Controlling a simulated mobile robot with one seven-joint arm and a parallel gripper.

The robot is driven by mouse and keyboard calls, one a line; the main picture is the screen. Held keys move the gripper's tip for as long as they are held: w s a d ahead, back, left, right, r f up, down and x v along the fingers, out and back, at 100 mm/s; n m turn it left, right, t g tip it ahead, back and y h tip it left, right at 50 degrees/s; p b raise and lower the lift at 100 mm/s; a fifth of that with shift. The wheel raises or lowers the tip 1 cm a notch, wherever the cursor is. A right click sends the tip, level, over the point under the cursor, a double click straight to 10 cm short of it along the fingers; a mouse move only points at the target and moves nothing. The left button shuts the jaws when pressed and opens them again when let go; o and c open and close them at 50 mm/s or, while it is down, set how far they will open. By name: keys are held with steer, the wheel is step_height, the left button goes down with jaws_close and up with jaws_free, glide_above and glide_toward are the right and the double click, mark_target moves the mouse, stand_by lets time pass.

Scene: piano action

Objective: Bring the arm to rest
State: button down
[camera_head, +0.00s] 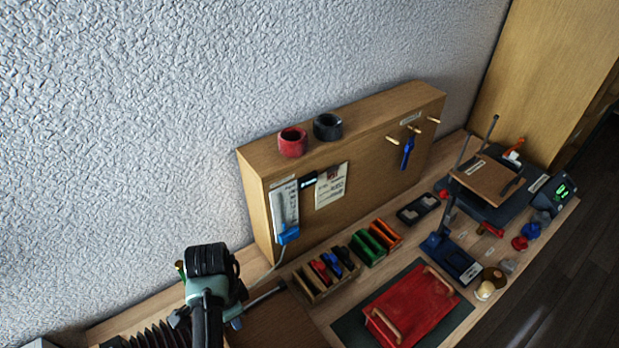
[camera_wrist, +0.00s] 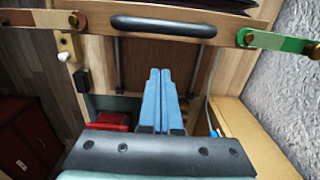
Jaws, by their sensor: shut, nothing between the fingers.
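My gripper (camera_wrist: 158,75) shows in the wrist view with its two blue fingers together and nothing between them. The fingers point at a wooden structure (camera_wrist: 225,68) with a black bar handle (camera_wrist: 164,27) across its top. I cannot tell whether the fingertips touch it. In the head view my teal and black arm is at the lower left, beside the wooden bench (camera_head: 322,316); the fingers are not clear there.
A wooden box board (camera_head: 400,150) stands at the wall, with a red roll (camera_head: 292,142) and a black roll (camera_head: 328,126) on top. A red tray (camera_head: 412,305), a green bin (camera_head: 368,249) and an orange bin (camera_head: 386,233) occupy the bench to the right.

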stand_by(0.4)
steer(key=w+d+r+n+t+b, duration=0.1)
steer(key=w+d+r+t+b, duration=0.2)
steer(key=w+r+t, duration=0.45)
steer(key=w+d+r+n+t+b, duration=0.1)
steer(key=w+d+r+t+b, duration=0.15)
steer(key=r, duration=0.45)
steer(key=w+d+r+n+t+b, duration=0.1)
steer(key=w+d+r+n+t, duration=0.1)
steer(key=w+r, duration=0.35)
steer(key=w+d+r+n+t+b, duration=0.1)
steer(key=d+r+t+b, duration=0.15)
steer(key=r, duration=0.65)
steer(key=s+d+r+n+t+b, duration=0.15)
steer(key=s+r+t, duration=0.25)
steer(key=r, duration=0.4)
steer(key=s+d+r+n+t+b, duration=0.1)
steer(key=s+d+r+t, duration=0.2)
steer(key=r, duration=0.6)
steer(key=s+r+n+t+b, duration=0.1)
steer(key=s+r+n+t, duration=0.1)
steer(key=s+r, duration=0.3)
steer(key=s+r+n+t, duration=0.1)
steer(key=s+r+t, duration=0.3)
steer(key=s, duration=0.5)
steer(key=shift+s+r+n+b, duration=0.3)
steer(key=shift+r+n+b, duration=0.1)
steer(key=shift+r, duration=0.1)
